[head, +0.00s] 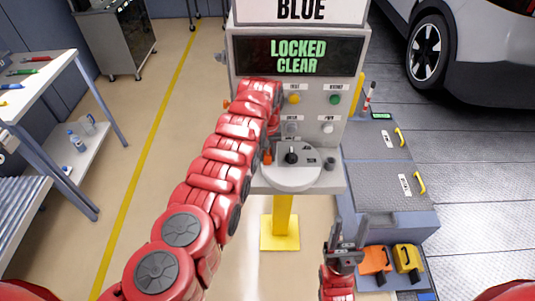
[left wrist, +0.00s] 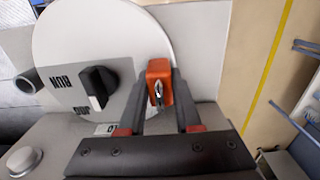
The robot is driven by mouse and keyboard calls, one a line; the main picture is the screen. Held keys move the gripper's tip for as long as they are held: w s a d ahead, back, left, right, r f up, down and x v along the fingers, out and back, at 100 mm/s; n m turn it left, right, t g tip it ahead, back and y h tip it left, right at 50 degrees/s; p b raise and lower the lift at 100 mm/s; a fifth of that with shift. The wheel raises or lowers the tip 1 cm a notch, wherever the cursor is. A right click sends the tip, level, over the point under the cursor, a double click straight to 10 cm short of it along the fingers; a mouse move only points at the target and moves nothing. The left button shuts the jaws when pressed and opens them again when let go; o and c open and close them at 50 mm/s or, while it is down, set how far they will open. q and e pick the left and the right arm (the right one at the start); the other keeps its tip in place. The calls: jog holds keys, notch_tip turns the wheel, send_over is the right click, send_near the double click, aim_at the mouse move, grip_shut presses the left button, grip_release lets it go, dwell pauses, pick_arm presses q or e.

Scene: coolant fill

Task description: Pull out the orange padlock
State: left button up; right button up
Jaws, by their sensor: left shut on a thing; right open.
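The orange padlock (left wrist: 158,70) with a metal shackle sits between the fingers of my left gripper (left wrist: 162,88), which is shut on it. It is at the right edge of a white round plate (left wrist: 68,40). In the head view only a small part of the padlock (head: 267,156) shows, beside my left gripper (head: 272,140), whose fingers are mostly hidden by my red arm. Whether the padlock is still seated in the plate cannot be told. My right gripper (head: 343,245) is open and empty, low on the right.
A black rotary knob (left wrist: 98,85) stands on the plate, left of the padlock in the wrist view. The panel screen (head: 297,56) reads "LOCKED CLEAR". Buttons (head: 334,99) sit below it. An orange box (head: 375,260) and a yellow box (head: 407,258) stand near my right gripper.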

pick_arm(q)
grip_shut()
jog(key=shift+o, duration=1.3)
grip_release()
grip_shut()
jog(key=shift+r+p, duration=0.35)
jog(key=shift+r, duration=0.05)
jog(key=shift+r+p, duration=0.95)
jog(key=shift+r, duration=0.45)
jog(key=shift+r+p, duration=0.45)
jog(key=shift+r, duration=0.75)
